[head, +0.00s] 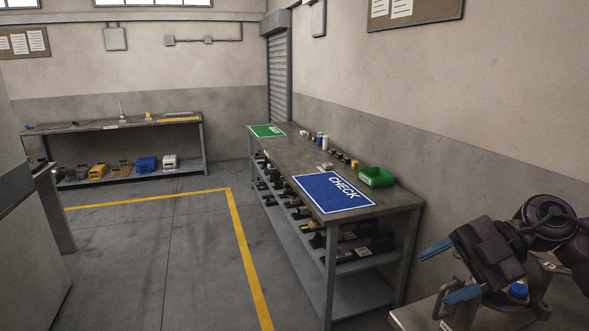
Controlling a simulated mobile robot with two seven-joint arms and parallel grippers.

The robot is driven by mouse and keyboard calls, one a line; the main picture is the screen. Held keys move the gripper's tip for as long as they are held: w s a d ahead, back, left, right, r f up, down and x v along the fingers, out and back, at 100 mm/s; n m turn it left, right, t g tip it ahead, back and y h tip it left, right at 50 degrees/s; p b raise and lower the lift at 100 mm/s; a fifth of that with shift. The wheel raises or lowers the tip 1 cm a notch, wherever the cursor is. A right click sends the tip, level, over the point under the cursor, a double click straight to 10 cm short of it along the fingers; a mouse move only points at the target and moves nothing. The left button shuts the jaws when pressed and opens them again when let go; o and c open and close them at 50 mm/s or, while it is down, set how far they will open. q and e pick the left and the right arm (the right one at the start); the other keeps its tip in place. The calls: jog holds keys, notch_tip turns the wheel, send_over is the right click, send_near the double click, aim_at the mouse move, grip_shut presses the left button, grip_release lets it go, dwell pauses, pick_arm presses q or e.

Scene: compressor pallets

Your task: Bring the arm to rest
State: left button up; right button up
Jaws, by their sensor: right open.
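My right arm comes in at the lower right of the head view. Its dark gripper (448,271) has two blue fingers, which are apart with nothing between them. The gripper points left, over or in front of a metal surface (416,316) at the lower right corner. I cannot tell how far it is above that surface. My left gripper does not show.
A grey workbench (385,213) stands along the right wall. It bears a blue CHECK mat (335,191), a green mat (266,131) and a green bin (376,177). Another bench (110,125) stands at the back. The floor (150,240) between is clear, with yellow lines.

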notch_tip(320, 180, down, 23)
jog(key=w+d+m+t+h+b, duration=0.1)
jog(key=m+t+h+b, duration=0.25)
jog(key=m+t, duration=1.45)
pick_arm(q)
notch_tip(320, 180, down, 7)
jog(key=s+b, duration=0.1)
jog(key=b, duration=0.1)
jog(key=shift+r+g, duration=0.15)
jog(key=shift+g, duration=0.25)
pick_arm(e)
jog(key=s+d+f+m+g+h, duration=0.1)
jog(key=s+f+m+g+h, duration=0.2)
jog(key=s+f, duration=0.4)
jog(key=s+d+f+m+g+h, duration=0.1)
jog(key=s+f+m+g+h, duration=0.2)
jog(key=f, duration=1.2)
jog(key=s+m+h, duration=0.1)
jog(key=s+h, duration=0.2)
jog(key=s, duration=0.2)
jog(key=shift+d+g, duration=0.3)
